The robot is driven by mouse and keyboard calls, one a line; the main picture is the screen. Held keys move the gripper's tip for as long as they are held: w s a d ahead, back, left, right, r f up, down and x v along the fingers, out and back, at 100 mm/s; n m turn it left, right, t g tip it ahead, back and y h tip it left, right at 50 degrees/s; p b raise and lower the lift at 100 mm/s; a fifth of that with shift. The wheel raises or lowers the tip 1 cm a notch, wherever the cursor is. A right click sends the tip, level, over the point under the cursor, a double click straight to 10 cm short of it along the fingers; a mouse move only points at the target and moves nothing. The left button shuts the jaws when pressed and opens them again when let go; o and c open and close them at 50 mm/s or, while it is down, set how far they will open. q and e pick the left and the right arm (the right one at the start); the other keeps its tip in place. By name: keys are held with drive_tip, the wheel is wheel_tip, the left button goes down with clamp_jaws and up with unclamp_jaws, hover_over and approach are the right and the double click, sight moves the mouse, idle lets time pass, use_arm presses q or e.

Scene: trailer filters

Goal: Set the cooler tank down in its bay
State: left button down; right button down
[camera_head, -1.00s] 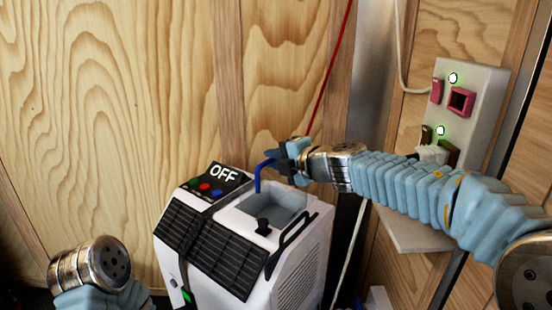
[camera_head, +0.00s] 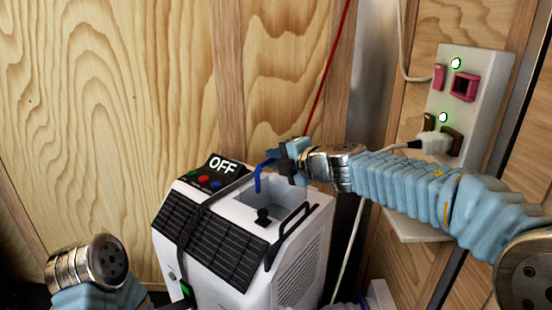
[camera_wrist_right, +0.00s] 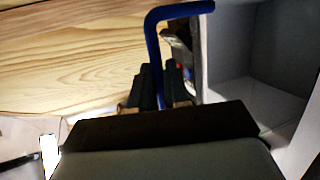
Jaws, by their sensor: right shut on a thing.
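The white cooler (camera_head: 302,270) stands at lower centre in the head view, with a black grille and an OFF display on top. Its open grey bay (camera_head: 290,205) is at the top right side; it also shows at right in the wrist view (camera_wrist_right: 245,60). My right gripper (camera_head: 277,160) is above the back edge of the bay, shut on a bent blue handle (camera_head: 258,178). The handle also shows in the wrist view (camera_wrist_right: 153,50). I cannot make out the tank's body or whether it touches the bay floor. My left gripper is out of view; only my left arm shows.
A black handle bar (camera_head: 290,232) and a black knob (camera_head: 263,216) are at the bay's front. A red cord (camera_head: 328,75) hangs behind. A socket panel (camera_head: 487,80) with a white plug (camera_head: 432,143) is at right. A wooden wall is close behind the cooler.

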drive_tip(key=shift+f+b, duration=1.8)
drive_tip(key=shift+f, duration=0.45)
drive_tip(key=c, duration=1)
unclamp_jaws()
drive_tip(key=shift+c, duration=0.2)
wheel_tip(320, 180, up, 14)
drive_tip(key=p, duration=1.1)
drive_tip(key=shift+f, duration=0.2)
drive_tip(key=shift+c, duration=0.3)
